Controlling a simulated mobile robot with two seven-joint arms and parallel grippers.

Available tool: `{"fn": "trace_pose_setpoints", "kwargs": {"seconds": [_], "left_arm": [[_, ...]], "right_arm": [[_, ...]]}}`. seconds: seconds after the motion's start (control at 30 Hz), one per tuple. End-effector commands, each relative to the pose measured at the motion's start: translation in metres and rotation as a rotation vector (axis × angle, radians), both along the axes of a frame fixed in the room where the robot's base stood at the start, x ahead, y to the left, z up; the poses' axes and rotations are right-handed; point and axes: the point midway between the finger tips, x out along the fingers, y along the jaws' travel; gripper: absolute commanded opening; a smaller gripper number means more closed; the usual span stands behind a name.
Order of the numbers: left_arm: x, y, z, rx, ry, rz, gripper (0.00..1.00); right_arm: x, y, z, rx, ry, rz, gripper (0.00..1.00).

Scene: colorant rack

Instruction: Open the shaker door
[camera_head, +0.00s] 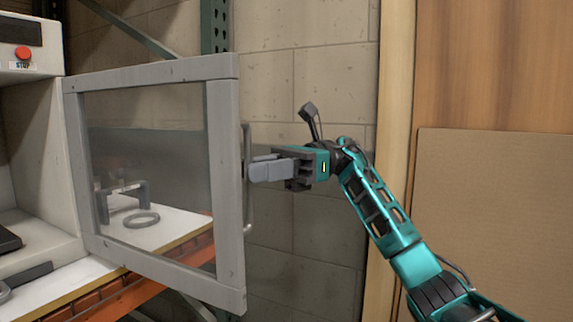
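The shaker door (225,180) is a grey frame around a clear pane. It stands swung out from the shaker (45,150) at the left, with the front of the shaker uncovered. A grey upright bar handle (248,215) is on the door's right edge. My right gripper (254,170) is at the middle of this handle, coming from the right. Its grey fingers lie close together and cover part of the bar. I cannot tell whether they grip it or only touch it. My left gripper is not in view.
A red stop button (23,53) is on the shaker's upper panel. Through the pane, a grey ring (142,219) lies on the white bench top (165,222) with an orange beam below. A block wall is behind, and a brown board (495,220) stands at the right.

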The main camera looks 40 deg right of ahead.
Motion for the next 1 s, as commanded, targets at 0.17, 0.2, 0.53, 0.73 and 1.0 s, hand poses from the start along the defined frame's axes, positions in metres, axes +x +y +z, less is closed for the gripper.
{"fn": "trace_pose_setpoints", "kwargs": {"seconds": [0.17, 0.2, 0.53, 0.73, 1.0], "left_arm": [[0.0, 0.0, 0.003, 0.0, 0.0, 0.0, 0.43], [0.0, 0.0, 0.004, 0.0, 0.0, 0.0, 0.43], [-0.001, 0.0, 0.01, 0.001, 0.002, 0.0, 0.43], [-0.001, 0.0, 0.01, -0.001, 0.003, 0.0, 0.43], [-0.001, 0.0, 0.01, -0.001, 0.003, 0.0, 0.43]], "right_arm": [[-0.001, -0.041, 0.002, 0.002, 0.002, -0.005, 0.29], [-0.001, -0.05, 0.002, 0.003, 0.002, -0.005, 0.29], [-0.003, -0.101, 0.002, 0.001, 0.0, -0.001, 0.29], [-0.004, -0.111, 0.0, 0.001, 0.001, 0.0, 0.29], [-0.004, -0.111, 0.0, 0.001, 0.001, 0.0, 0.29]]}}
